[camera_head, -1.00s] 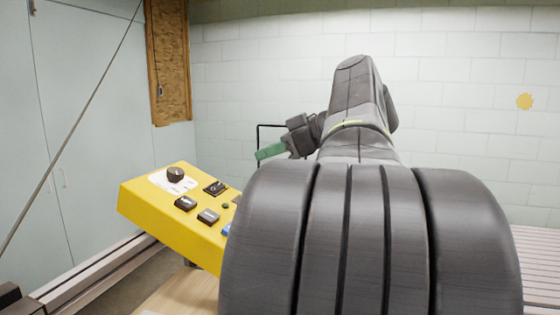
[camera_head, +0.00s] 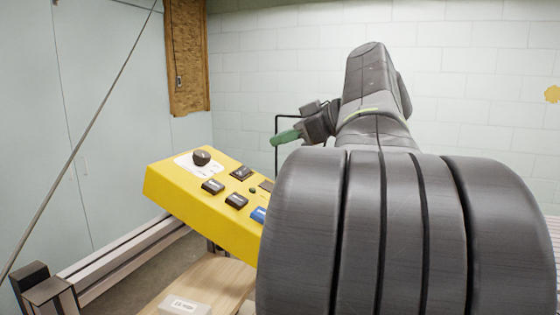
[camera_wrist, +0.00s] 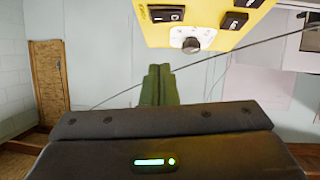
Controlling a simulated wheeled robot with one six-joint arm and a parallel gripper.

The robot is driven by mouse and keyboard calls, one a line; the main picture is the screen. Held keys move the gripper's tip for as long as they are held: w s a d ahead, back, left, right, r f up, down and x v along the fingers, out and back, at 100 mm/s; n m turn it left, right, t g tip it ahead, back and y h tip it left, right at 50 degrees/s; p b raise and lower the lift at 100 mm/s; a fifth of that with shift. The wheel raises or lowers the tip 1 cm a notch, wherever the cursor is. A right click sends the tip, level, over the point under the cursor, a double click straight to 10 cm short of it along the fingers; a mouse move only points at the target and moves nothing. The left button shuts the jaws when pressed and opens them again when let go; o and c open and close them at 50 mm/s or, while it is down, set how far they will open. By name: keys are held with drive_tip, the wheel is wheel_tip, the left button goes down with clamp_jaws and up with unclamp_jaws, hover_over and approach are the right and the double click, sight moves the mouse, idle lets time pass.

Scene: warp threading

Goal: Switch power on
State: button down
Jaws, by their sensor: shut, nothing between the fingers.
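The yellow control panel (camera_head: 175,190) stands left of my arm in the head view, its sloped top carrying the controls. A black rotary knob on a white plate (camera_head: 201,158) sits at its far left corner. A black switch (camera_head: 242,173) is to the right of the knob; a small black switch with a lettered plate also shows in the wrist view (camera_wrist: 166,14), its lettering too small to read surely. My gripper (camera_head: 274,141) has green fingers, shut and empty, above and beyond the panel's right side. In the wrist view, its fingertips (camera_wrist: 159,67) point toward the panel, apart from it.
Black buttons (camera_head: 236,200) and a blue button (camera_head: 259,214) sit on the panel's near side, partly hidden by my arm. A wooden surface (camera_head: 220,275) with a small pale block (camera_head: 184,305) lies below. A thin slanted rod (camera_head: 95,125) crosses the left.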

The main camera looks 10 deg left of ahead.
sight(242, 172)
drive_tip(key=x, duration=0.5)
drive_tip(key=shift+a+p, duration=0.35)
drive_tip(key=shift+a, duration=0.05)
drive_tip(key=f, duration=0.1)
drive_tip(key=a+f, duration=0.1)
drive_tip(key=f, duration=0.1)
drive_tip(key=shift+w+a+f, duration=0.1)
drive_tip(key=shift+w+a, duration=0.05)
drive_tip(key=shift+w, duration=0.25)
drive_tip(key=shift+a+f, duration=0.15)
drive_tip(key=shift+f, duration=0.25)
drive_tip(key=shift+w, duration=0.1)
